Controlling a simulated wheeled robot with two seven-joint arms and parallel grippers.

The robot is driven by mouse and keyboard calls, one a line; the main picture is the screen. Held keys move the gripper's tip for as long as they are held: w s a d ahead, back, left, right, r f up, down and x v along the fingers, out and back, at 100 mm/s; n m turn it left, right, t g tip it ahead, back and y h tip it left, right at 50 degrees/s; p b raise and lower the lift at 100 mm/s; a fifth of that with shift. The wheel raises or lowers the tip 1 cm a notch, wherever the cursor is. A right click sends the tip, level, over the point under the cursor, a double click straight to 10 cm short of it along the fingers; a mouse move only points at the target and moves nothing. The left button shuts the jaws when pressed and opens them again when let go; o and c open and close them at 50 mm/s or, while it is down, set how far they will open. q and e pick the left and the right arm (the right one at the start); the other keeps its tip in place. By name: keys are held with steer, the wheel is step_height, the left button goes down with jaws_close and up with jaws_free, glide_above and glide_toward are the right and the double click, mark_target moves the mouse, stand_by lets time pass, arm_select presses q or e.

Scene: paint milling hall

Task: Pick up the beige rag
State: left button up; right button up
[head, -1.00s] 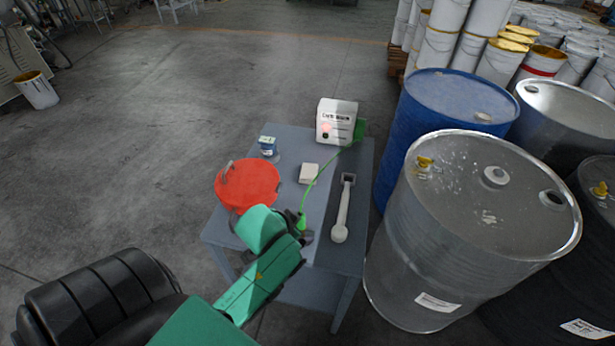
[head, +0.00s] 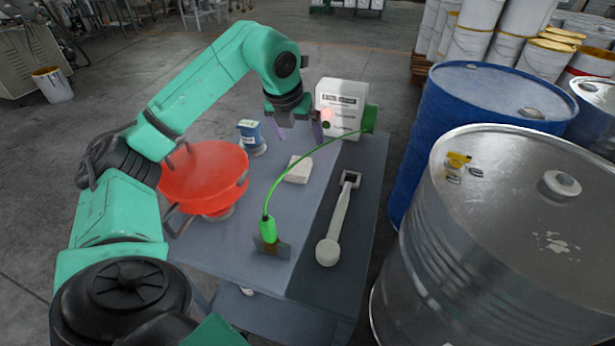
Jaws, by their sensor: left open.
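The beige rag (head: 298,170) lies as a small folded block on the grey table (head: 232,262), near its middle. My left gripper (head: 299,133) points down above the table, just behind the rag in the picture and in front of the white box. Its two fingers are apart with nothing seen between them. The rag is in full view and appears clear of the fingers. My right gripper is not in view.
A red bowl-like container (head: 203,172) and a blue-and-white can (head: 251,138) stand left of the rag.

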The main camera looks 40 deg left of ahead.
mark_target(298, 166)
arm_select(q)
steer(key=shift+y, duration=0.3)
steer(key=x, duration=0.4)
steer(key=s+a+p+x, duration=0.1)
steer(key=x, duration=0.8)
steer(key=shift+a+f+p, duration=0.3)
steer(key=shift+a+f, duration=0.1)
steer(key=shift+f, duration=0.05)
steer(key=shift+f, duration=0.3)
steer(key=c, duration=1.2)
